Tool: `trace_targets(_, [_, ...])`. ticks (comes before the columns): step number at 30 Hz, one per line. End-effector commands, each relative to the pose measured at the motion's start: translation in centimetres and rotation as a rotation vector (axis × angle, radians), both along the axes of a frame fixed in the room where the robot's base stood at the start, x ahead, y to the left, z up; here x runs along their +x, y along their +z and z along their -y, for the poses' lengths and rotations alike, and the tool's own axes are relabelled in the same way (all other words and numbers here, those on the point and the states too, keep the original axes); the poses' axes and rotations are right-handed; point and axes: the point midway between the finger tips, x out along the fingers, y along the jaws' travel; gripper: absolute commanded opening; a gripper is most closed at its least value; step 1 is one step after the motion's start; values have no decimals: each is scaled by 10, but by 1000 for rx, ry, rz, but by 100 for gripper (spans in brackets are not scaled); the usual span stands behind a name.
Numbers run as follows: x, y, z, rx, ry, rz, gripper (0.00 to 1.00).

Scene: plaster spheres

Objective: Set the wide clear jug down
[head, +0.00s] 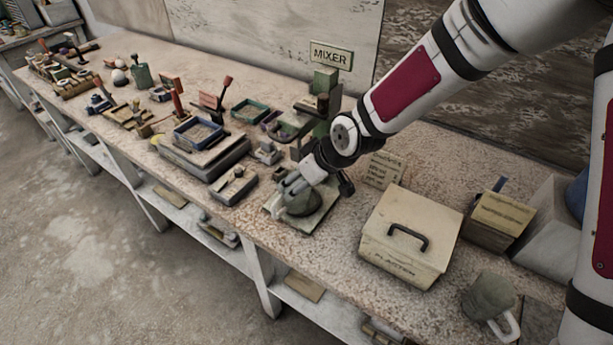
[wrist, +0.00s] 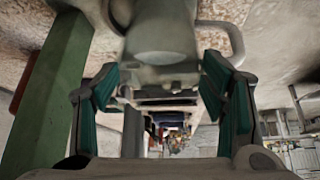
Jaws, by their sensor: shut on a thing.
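My gripper (head: 304,184) is at the mixer, shut on the wide clear jug (head: 300,204), which looks grey-green and rounded. The jug is over a pale square plate (head: 318,220) at the foot of the mixer (head: 324,110). I cannot tell whether its base touches the plate. In the wrist view the jug (wrist: 160,36) is between the two green-padded fingers of my gripper (wrist: 161,72), with a looped handle to the right. My gripper hides part of the jug in the head view.
A plaster box (head: 410,225) with a black handle stands right of the plate. A grey jug (head: 488,296) with a pale handle is near the front right. Trays (head: 198,132) and tools crowd the bench to the left. A speckled strip (head: 350,250) of bench is clear.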

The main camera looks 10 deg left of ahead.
Motion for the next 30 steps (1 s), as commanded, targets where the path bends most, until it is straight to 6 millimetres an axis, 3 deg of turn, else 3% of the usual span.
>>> trace_targets(4, [23, 1, 8, 4, -4, 1, 6])
trace_targets(9, [21, -13, 7, 1, 1, 0, 6])
trace_targets(20, [22, -17, 7, 1, -1, 2, 6])
trace_targets(21, [22, -18, 8, 0, 0, 0, 68])
trace_targets(24, [21, -18, 8, 0, 0, 0, 86])
trace_targets(30, [21, -17, 7, 0, 0, 0, 86])
